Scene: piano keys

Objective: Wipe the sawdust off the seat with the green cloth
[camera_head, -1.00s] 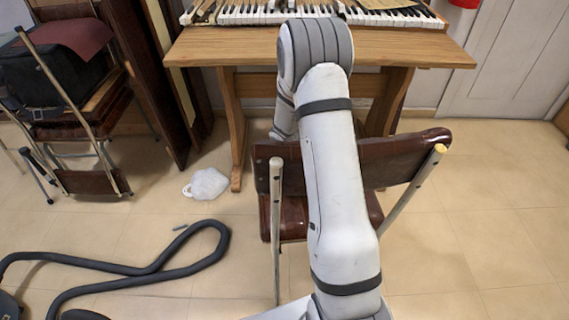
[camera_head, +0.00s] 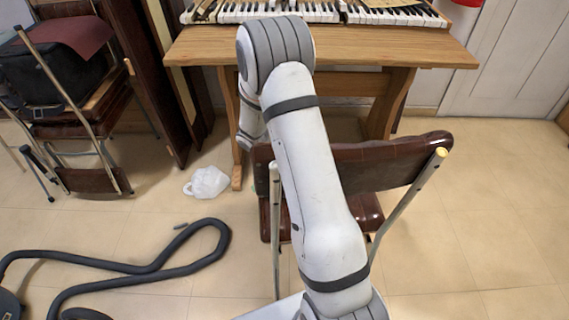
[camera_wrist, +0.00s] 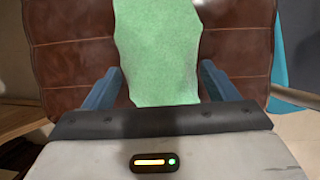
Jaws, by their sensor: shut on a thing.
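The green cloth (camera_wrist: 158,35) shows in the wrist view, held between the two blue fingers of my gripper (camera_wrist: 160,72). It spreads forward over the brown seat (camera_wrist: 70,55), whose surface shows on both sides of it. I cannot tell how firmly the cloth touches the seat. No sawdust can be made out clearly. In the head view the chair's brown seat (camera_head: 368,212) is partly hidden by my arm and the backrest (camera_head: 385,162). My gripper and the cloth are not clearly visible there.
A wooden desk (camera_head: 400,52) with piano keys (camera_head: 275,12) stands behind the chair. Stacked chairs (camera_head: 90,180) stand at far left. Floor at right is clear.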

